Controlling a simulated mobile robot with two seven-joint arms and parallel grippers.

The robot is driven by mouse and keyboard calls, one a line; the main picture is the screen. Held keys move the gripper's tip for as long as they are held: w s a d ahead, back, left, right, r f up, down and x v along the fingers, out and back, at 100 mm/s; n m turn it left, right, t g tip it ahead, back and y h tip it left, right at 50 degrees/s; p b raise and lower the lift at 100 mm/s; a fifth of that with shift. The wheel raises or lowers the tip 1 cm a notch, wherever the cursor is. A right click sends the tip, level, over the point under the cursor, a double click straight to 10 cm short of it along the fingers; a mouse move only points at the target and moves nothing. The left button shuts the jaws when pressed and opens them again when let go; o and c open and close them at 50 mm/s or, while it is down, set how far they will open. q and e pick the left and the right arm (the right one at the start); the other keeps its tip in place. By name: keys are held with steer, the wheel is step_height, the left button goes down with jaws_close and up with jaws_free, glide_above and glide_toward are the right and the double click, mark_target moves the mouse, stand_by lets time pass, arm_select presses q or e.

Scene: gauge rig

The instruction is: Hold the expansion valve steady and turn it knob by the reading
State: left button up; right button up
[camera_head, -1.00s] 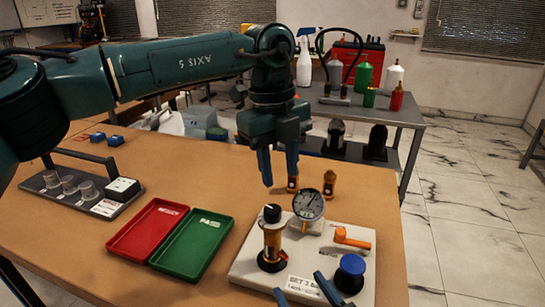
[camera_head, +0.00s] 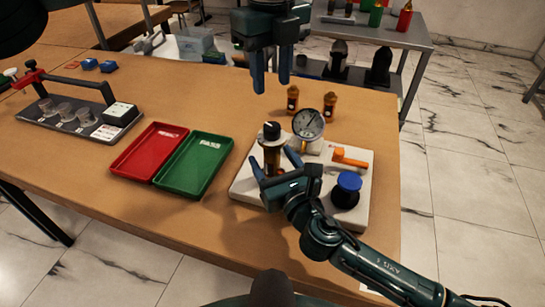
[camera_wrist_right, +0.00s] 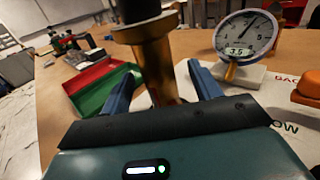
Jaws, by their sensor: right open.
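The expansion valve (camera_head: 271,153) is a brass-orange body with a black knob (camera_head: 271,131) on top, upright on the pale board. In the right wrist view its body (camera_wrist_right: 155,65) stands between my right gripper's fingers (camera_wrist_right: 162,80), with a gap visible at each side. My right gripper (camera_head: 273,163) is open around the valve, below the knob; it hides the valve's lower part. The round gauge (camera_head: 308,124) stands just right of the valve; its dial (camera_wrist_right: 246,35) faces the wrist camera. My left gripper (camera_head: 271,84) is open and empty, above and behind the valve.
Two small brass fittings (camera_head: 292,98) stand behind. Red (camera_head: 148,150) and green (camera_head: 193,165) trays lie left, with a rack of clear cups (camera_head: 65,113) beyond.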

steer(key=shift+w+a, duration=0.15)
steer(key=shift+w, duration=0.2)
steer(key=shift+c, duration=0.2)
